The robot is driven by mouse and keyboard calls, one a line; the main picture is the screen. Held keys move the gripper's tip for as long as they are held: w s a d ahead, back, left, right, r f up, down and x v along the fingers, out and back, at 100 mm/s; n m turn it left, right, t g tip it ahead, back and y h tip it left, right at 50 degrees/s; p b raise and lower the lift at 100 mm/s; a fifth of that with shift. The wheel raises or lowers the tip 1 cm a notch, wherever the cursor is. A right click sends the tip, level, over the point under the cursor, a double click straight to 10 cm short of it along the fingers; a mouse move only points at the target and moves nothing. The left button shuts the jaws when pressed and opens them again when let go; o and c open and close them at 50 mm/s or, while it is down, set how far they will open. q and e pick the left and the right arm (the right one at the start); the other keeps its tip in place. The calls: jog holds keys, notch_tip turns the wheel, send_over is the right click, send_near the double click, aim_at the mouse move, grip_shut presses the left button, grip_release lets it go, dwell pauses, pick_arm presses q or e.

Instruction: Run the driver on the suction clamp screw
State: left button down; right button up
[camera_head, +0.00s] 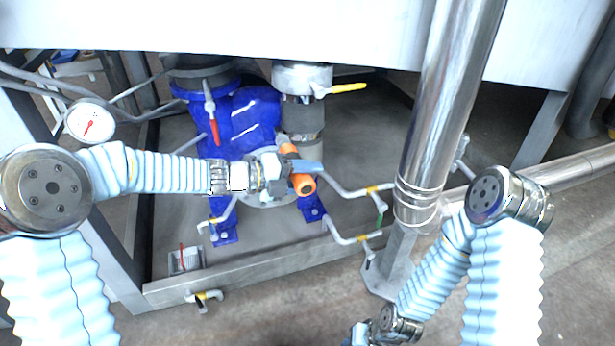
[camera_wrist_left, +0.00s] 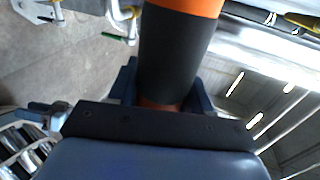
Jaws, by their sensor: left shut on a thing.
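The driver is orange and black; its orange end (camera_head: 303,185) shows just below my left gripper (camera_head: 300,167) in the head view, with more orange above the fingers. In the left wrist view its black grip (camera_wrist_left: 175,55) stands between the dark fingers of my left gripper (camera_wrist_left: 163,88), which is shut on it. The driver is held in front of the blue pump (camera_head: 250,115). The suction clamp screw is too small or hidden to tell; a metal pipe (camera_head: 305,115) with a clamp-like band stands behind the driver. My right arm hangs at lower right, its gripper out of view.
A thick shiny vertical pipe (camera_head: 440,110) stands right of the pump. A round gauge (camera_head: 90,121), a red-handled valve (camera_head: 210,110) and a yellow lever (camera_head: 348,87) are nearby. Small valves (camera_head: 375,188) stick out at right. A frame rail (camera_head: 260,262) runs along the front.

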pick_arm(q)
jog(key=shift+w+a+r+p, duration=0.1)
jog(key=shift+w+a+p, duration=0.15)
jog(key=shift+w, duration=0.15)
jog(key=shift+w+a+r+p, duration=0.1)
jog(key=shift+w+p, duration=0.1)
jog(key=shift+w, duration=0.2)
dwell(1.1)
jog(key=shift+s+d+f, duration=0.1)
jog(key=shift+s+f, duration=0.05)
jog(key=shift+s, duration=0.05)
dwell(0.5)
jog(key=shift+s+d+b, duration=0.15)
jog(key=shift+s+b, duration=0.3)
jog(key=shift+s+d+b, duration=0.25)
jog(key=shift+s+b, duration=0.05)
jog(key=shift+s, duration=0.3)
jog(key=shift+s+d+b, duration=0.2)
jog(key=shift+s+b, duration=0.05)
jog(key=shift+s, duration=0.45)
